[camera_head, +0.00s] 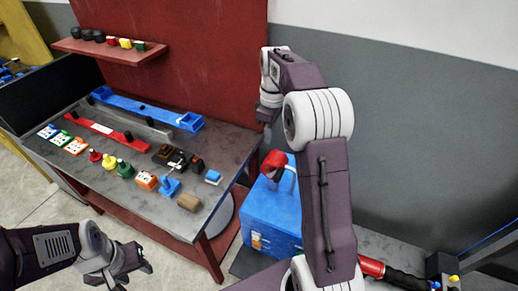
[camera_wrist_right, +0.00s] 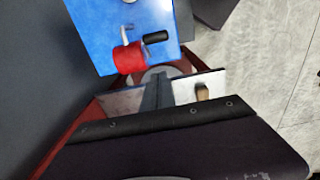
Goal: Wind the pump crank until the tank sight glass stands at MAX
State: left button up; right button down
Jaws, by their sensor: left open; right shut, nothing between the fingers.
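A blue box (camera_head: 270,218) stands on the floor right of the workbench. A red cylinder (camera_head: 273,162) with a bent grey rod sits at its top. In the right wrist view, the blue box (camera_wrist_right: 100,25) carries the red cylinder (camera_wrist_right: 129,58), and a black grip (camera_wrist_right: 155,37) beside it looks like a crank handle. My right gripper (camera_wrist_right: 157,78) is shut and empty, apart from the crank. In the head view its wrist hangs above and behind the box. My left gripper (camera_head: 138,270) is open and empty at the lower left. I cannot read a sight glass or MAX mark.
The workbench (camera_head: 140,207) holds several coloured blocks, knobs and a long blue tray (camera_head: 145,110). A red panel with a shelf (camera_head: 110,50) stands behind it. A red-and-black tool (camera_head: 385,270) is at the lower right.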

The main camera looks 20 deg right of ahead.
notch_tip(320, 180, down, 13)
jog(key=s+d+p, duration=0.1)
jog(key=s+p, duration=0.1)
jog(key=shift+d+p, duration=0.35)
jog(key=shift+f, duration=0.1)
